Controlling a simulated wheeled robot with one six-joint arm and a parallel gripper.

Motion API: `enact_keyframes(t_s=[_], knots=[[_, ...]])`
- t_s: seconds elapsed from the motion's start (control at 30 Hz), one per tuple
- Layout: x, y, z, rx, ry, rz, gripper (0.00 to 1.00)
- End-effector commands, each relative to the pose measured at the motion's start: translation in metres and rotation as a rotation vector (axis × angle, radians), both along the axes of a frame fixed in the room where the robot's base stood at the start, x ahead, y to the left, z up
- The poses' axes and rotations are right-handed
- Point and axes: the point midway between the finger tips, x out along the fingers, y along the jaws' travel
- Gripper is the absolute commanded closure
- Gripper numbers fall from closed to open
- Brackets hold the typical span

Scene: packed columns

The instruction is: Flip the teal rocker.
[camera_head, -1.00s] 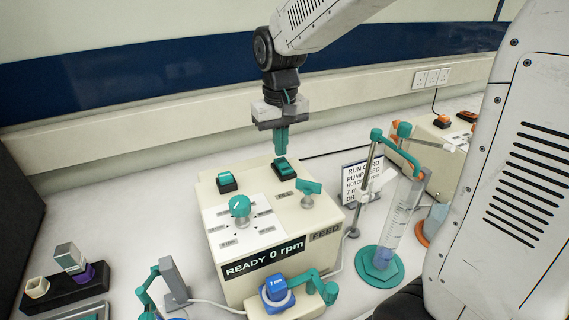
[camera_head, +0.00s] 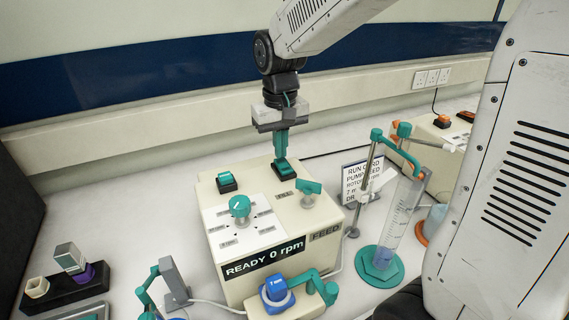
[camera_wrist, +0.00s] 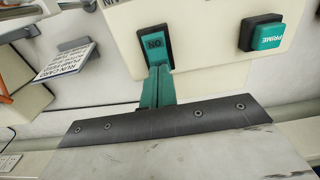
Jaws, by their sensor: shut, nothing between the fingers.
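The teal rocker (camera_head: 287,169) sits in a black frame on the back right of the cream pump box's top. In the wrist view the rocker (camera_wrist: 154,42) shows a marking that reads like "ON". My gripper (camera_head: 281,160) points down with its teal fingers shut and empty, right over the rocker. In the wrist view the fingertips (camera_wrist: 160,69) are at the near end of the rocker and overlap its edge. I cannot tell for certain whether they touch it. The fingers hide part of the rocker in the head view.
A teal PRIME button (camera_head: 226,180) is left of the rocker, and it also shows in the wrist view (camera_wrist: 267,38). A teal knob (camera_head: 239,206) and a teal lever (camera_head: 309,188) stand nearer the front. The display (camera_head: 263,258) reads "READY 0 rpm". A run card (camera_head: 356,177) stands to the right.

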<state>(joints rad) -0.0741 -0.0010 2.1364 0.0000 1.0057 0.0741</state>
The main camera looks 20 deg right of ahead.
Motion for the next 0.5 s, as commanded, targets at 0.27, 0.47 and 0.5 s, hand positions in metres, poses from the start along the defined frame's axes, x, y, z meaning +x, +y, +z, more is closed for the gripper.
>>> enact_keyframes(t_s=[0.27,0.47,0.5], knots=[[-0.0001,0.0,-0.0044,0.0,0.001,0.0,1.0],[-0.0003,0.0,-0.0074,0.0,0.001,0.0,1.0],[-0.0003,0.0,-0.008,0.0,0.001,0.0,1.0]])
